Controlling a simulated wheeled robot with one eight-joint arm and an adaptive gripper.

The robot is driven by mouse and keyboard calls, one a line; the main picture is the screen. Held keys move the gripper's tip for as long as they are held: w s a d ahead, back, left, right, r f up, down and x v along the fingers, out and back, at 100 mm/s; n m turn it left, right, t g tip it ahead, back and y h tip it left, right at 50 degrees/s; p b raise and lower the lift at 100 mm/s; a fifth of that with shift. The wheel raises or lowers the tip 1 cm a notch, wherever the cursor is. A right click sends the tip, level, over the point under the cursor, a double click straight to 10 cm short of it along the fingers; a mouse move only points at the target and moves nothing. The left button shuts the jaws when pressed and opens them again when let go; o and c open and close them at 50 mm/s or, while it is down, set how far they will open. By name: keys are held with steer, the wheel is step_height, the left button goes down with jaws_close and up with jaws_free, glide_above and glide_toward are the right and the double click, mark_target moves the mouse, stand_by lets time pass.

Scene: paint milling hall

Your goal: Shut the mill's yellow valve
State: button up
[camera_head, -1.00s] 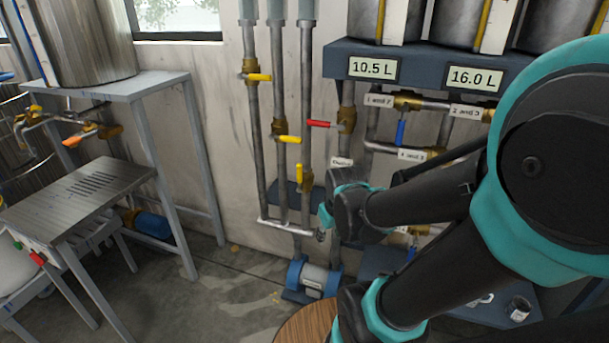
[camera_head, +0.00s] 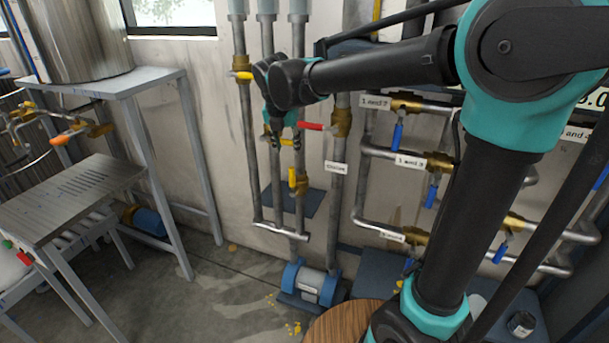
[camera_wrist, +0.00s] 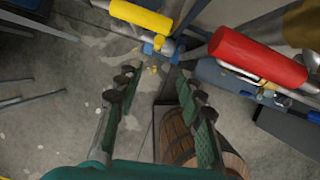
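Several yellow valve handles sit on the grey pipes at the wall. One yellow handle (camera_head: 242,75) is at the upper left, one (camera_head: 287,142) is by my fingertips, and one (camera_head: 292,179) points down below it. Which belongs to the mill I cannot tell. My gripper (camera_head: 285,138) is in front of the pipes, pointing down. In the wrist view its two fingers (camera_wrist: 156,85) are apart with nothing between them. A yellow handle (camera_wrist: 141,18) lies just beyond the fingertips there, apart from them, and a red handle (camera_wrist: 257,58) lies to the right.
The red handle (camera_head: 310,127) is close to the right of my gripper. Blue-handled valves (camera_head: 397,135) are further right. A blue pump (camera_head: 310,285) and a wooden barrel top (camera_head: 345,325) are below. A grey table (camera_head: 75,195) stands left, with open floor before the wall.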

mark_target(291, 172)
steer(key=shift+n, duration=0.3)
steer(key=x, duration=1.7)
steer(key=shift+w+a, duration=0.1)
steer(key=shift+w, duration=0.1)
steer(key=shift+c, duration=0.3)
jaws_close()
